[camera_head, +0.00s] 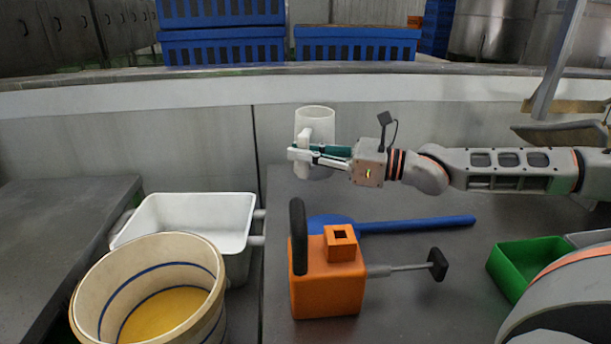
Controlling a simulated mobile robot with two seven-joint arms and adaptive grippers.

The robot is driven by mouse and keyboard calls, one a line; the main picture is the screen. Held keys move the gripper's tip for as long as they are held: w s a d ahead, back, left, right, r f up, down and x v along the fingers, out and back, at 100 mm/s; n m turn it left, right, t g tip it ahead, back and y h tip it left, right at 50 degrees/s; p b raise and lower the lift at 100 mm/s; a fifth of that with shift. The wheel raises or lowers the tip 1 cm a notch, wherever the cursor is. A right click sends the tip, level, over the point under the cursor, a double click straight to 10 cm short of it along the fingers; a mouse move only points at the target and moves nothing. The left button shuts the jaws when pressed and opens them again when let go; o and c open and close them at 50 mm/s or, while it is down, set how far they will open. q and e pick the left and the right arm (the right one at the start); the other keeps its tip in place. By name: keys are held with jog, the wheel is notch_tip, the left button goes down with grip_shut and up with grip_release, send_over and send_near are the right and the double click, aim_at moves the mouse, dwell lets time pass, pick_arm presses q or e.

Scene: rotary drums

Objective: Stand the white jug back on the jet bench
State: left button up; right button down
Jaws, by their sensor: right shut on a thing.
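The white jug (315,119) is upright at the middle of the head view, near the back of the dark grey bench (408,270). My right gripper (303,155), on the arm coming in from the right, is shut on the jug's near side. The fingers hide part of the jug's lower body, and I cannot tell whether its base touches the bench. My left gripper is not in view.
An orange block-shaped tool (328,285) with a black handle stands on the bench in front. A blue paddle (400,226) lies behind it. A green tray (527,265) is at right. A white basin (190,220) and a cream bucket (150,290) stand left.

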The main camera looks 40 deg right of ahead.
aim_at(303, 177)
jog(key=shift+f, duration=0.85)
notch_tip(303, 177, down, 3)
jog(key=shift+f, duration=0.1)
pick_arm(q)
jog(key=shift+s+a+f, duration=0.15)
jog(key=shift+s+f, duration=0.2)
pick_arm(e)
jog(key=shift+f, duration=0.4)
jog(key=shift+f, duration=0.1)
jog(key=c, duration=2.1)
grip_release()
jog(key=shift+f, duration=0.1)
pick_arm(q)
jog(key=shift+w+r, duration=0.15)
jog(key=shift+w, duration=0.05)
